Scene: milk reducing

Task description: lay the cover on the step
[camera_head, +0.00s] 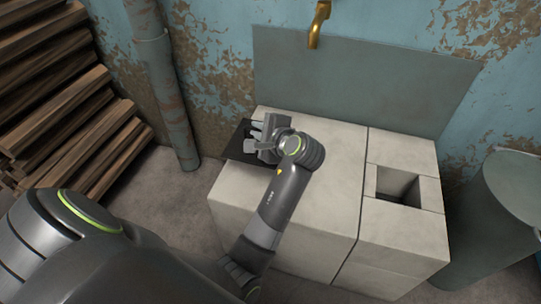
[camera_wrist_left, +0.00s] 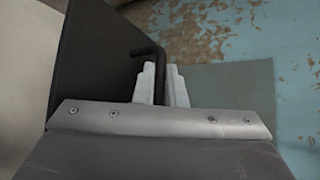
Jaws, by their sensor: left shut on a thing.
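The cover (camera_head: 236,145) is a flat dark plate at the left edge of the pale stone block, partly hidden by my gripper. My left gripper (camera_head: 257,135) is shut on the cover's bent rod handle. In the left wrist view, the cover (camera_wrist_left: 100,55) fills the left side, tilted, with its handle (camera_wrist_left: 149,49) between the fingers (camera_wrist_left: 162,78). The pale block (camera_head: 335,140) has a broad flat top, likely the step. I cannot tell whether the cover touches it. My right gripper is not in view.
A square opening (camera_head: 395,184) is in the block's right part. A grey panel (camera_head: 370,80) and brass tap (camera_head: 318,25) are behind. A metal barrel (camera_head: 505,205) stands at right, a pipe (camera_head: 172,95) and stacked firewood (camera_head: 60,90) at left. The block's top right of my gripper is clear.

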